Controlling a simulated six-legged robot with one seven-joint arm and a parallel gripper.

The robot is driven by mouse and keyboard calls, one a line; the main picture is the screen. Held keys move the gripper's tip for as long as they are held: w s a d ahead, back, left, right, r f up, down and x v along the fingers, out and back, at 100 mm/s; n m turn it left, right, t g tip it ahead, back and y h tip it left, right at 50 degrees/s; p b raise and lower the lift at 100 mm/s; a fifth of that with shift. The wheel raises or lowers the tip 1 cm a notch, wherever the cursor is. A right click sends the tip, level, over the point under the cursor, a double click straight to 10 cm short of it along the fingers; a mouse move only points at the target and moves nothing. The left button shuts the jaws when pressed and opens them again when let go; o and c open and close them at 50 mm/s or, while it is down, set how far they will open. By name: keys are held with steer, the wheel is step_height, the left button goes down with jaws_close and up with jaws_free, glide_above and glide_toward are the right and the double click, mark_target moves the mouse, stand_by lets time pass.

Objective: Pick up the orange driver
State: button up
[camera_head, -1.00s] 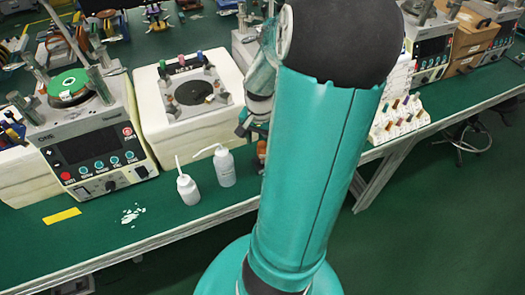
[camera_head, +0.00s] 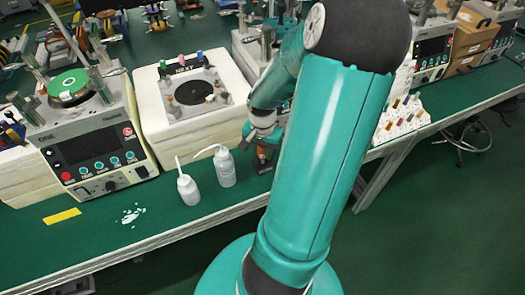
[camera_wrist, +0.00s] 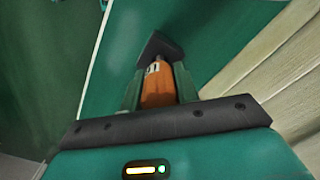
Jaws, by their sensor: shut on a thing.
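The orange driver (camera_wrist: 158,88) shows in the wrist view as an orange handle with a dark end piece beyond it. My gripper (camera_wrist: 157,78) is shut on the handle, with one green finger on each side. In the head view my gripper (camera_head: 262,136) is low over the green bench, right of the white squeeze bottles. The driver is mostly hidden there by my gripper and arm, and I cannot tell whether it still touches the bench.
Two white squeeze bottles (camera_head: 225,168) stand just left of my gripper. Behind is a lapping machine (camera_head: 190,100) in a white housing. A rack of small coloured items (camera_head: 402,118) stands to the right. The bench front (camera_head: 110,225) is mostly clear, with a yellow strip.

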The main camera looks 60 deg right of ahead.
steer(key=shift+r, duration=0.1)
steer(key=shift+r, duration=0.4)
step_height(320, 180, up, 2)
steer(key=s+a+r, duration=0.4)
steer(key=s+r, duration=0.6)
steer(key=s, duration=0.3)
steer(key=shift+s, duration=0.2)
stand_by(1.7)
